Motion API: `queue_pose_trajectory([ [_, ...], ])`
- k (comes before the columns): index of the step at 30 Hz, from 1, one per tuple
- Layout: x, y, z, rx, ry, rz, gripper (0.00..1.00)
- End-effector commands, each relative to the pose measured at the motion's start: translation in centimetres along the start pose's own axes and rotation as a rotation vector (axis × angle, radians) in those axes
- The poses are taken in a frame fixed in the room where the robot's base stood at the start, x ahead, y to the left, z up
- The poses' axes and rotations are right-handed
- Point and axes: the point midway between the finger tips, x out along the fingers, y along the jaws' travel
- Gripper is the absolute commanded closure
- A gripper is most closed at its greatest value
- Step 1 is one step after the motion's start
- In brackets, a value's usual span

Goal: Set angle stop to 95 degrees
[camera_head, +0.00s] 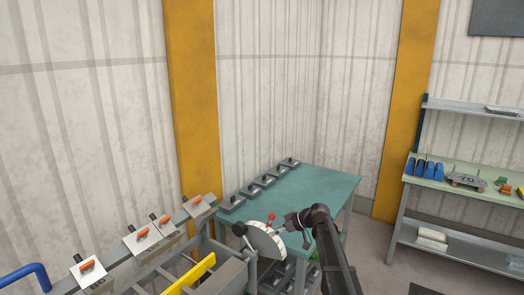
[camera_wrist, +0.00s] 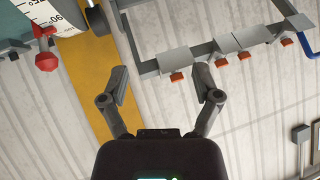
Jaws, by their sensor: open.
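The angle stop's white half-round scale (camera_head: 266,241) stands at the front left of the green table in the head view. A red knob (camera_head: 271,216) sits at its upper edge, and a black ball knob (camera_head: 239,229) is at its left. My gripper (camera_head: 296,221) is just right of the scale. In the wrist view my gripper (camera_wrist: 160,97) is open with nothing between its fingers. There the red knob (camera_wrist: 46,62) and part of the scale (camera_wrist: 46,18) show at upper left, apart from the fingers. Some degree markings show, but the set angle is unreadable.
Several dark blocks line the left edge of the green table (camera_head: 325,187). The bender's frame with orange-handled plates (camera_head: 145,238) and a yellow bar (camera_head: 190,275) lies at the lower left. Shelves with tools (camera_head: 460,175) stand at the right.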

Motion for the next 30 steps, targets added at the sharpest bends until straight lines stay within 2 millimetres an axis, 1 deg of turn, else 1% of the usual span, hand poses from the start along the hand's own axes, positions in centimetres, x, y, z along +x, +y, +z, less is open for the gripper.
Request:
queue_pose_trajectory([
  [1,0.1,-0.8,1.2,0.021,-0.021,0.004,0.19],
  [5,0.2,-2.2,3.8,0.089,-0.09,0.024,0.19],
  [8,0.2,-3.6,6.4,0.155,-0.155,0.048,0.19],
  [11,0.1,-5.5,9.7,0.242,-0.238,0.088,0.19],
  [12,0.0,-6.3,11.4,0.285,-0.277,0.112,0.19],
  [14,-0.3,-7.8,14.0,0.354,-0.34,0.154,0.19],
  [15,-0.6,-8.7,15.7,0.402,-0.381,0.187,0.19],
  [21,-2.6,-13.0,23.8,0.635,-0.559,0.389,0.19],
  [24,-3.9,-14.8,27.2,0.737,-0.624,0.503,0.19],
  [27,-5.1,-16.2,29.7,0.818,-0.668,0.604,0.19],
  [30,-6.0,-17.1,31.2,0.871,-0.692,0.679,0.19],
])
